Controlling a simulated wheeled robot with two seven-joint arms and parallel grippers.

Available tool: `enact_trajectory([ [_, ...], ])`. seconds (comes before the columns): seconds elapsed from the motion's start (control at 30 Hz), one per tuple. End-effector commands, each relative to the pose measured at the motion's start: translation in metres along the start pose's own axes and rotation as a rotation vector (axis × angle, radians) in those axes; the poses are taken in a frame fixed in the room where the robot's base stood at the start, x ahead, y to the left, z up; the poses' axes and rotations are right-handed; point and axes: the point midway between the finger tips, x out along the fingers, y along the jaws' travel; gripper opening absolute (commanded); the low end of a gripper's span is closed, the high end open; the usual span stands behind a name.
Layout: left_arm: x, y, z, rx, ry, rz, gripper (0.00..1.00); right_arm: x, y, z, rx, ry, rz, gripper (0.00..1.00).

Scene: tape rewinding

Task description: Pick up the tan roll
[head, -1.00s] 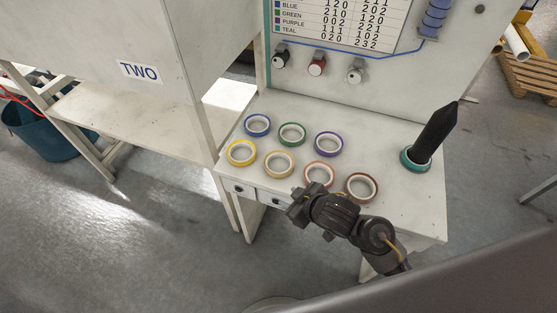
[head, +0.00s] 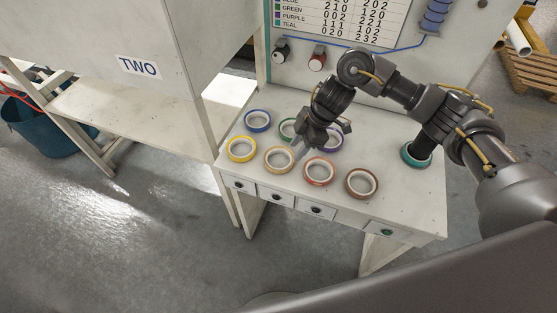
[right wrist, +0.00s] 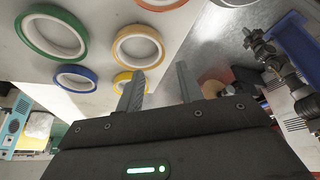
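The tan roll (head: 268,165) lies flat on the white table, in the front row between the yellow roll (head: 231,156) and the red-orange roll (head: 318,180). My right gripper (head: 305,146) hangs above the table, just behind and to the right of the tan roll. A finger covers a little of the tan roll's right edge. In the right wrist view the fingers (right wrist: 158,82) are apart with nothing between them. The tan roll (right wrist: 139,30) shows beyond them, up and to the left. My left gripper is not in view.
The blue (head: 258,121), green (head: 284,130) and purple (head: 336,146) rolls lie behind, the last two partly hidden by my gripper. A brown roll (head: 361,194) lies front right. A teal roll (head: 406,158) is at the right. A panel with knobs (head: 317,61) stands behind.

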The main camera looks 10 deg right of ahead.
Motion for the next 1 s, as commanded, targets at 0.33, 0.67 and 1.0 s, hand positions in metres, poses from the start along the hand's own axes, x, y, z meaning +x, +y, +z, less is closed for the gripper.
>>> enact_trajectory([
  [0.33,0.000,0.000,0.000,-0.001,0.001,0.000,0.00,0.017,0.000,0.004,0.014,-0.013,-0.015,0.37],
  [0.67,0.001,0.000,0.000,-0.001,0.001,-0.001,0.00,0.051,0.001,0.004,0.011,-0.013,-0.010,0.37],
  [1.0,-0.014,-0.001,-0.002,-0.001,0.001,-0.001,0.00,0.079,-0.003,0.002,0.013,-0.015,-0.014,0.37],
])
